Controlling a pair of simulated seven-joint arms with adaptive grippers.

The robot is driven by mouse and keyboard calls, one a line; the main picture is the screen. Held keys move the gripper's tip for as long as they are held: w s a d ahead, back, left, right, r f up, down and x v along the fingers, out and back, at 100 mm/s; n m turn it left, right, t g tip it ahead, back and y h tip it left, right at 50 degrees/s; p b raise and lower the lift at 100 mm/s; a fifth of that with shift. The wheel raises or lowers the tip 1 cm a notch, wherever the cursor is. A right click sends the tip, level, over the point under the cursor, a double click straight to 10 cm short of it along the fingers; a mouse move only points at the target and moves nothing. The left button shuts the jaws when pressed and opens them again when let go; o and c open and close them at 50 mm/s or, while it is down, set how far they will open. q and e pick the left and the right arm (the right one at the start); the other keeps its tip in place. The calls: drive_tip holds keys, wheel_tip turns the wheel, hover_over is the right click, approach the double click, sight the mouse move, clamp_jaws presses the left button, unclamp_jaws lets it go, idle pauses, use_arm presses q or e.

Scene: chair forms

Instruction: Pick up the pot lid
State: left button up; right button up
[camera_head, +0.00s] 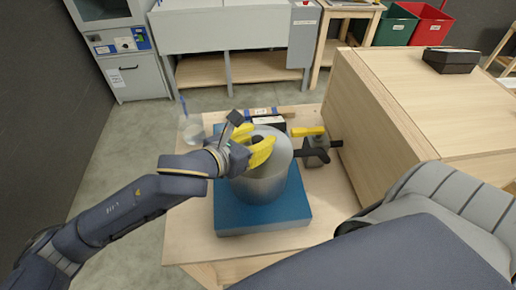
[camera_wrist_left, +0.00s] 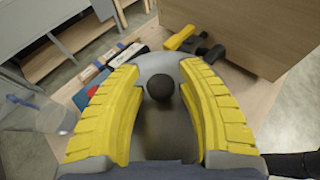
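A metal pot (camera_head: 262,185) stands on a blue slab (camera_head: 235,215) on the small wooden table. In the left wrist view the grey pot lid (camera_wrist_left: 158,125) lies under the fingers. Its round dark knob (camera_wrist_left: 160,88) is between the two open fingers, with a gap on each side. No touch shows. My right arm crosses the lower right of the head view, but its gripper is out of sight.
A clear glass (camera_head: 192,132) stands at the table's left. Behind the pot are small boxes (camera_head: 268,122). A dark object with a yellow handle (camera_head: 308,131) sits at the right, beside a large wooden cabinet (camera_head: 372,110). The table's front left is clear.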

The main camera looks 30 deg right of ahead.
use_arm(q)
clamp_jaws()
drive_tip(key=shift+r, duration=0.15)
idle(0.4)
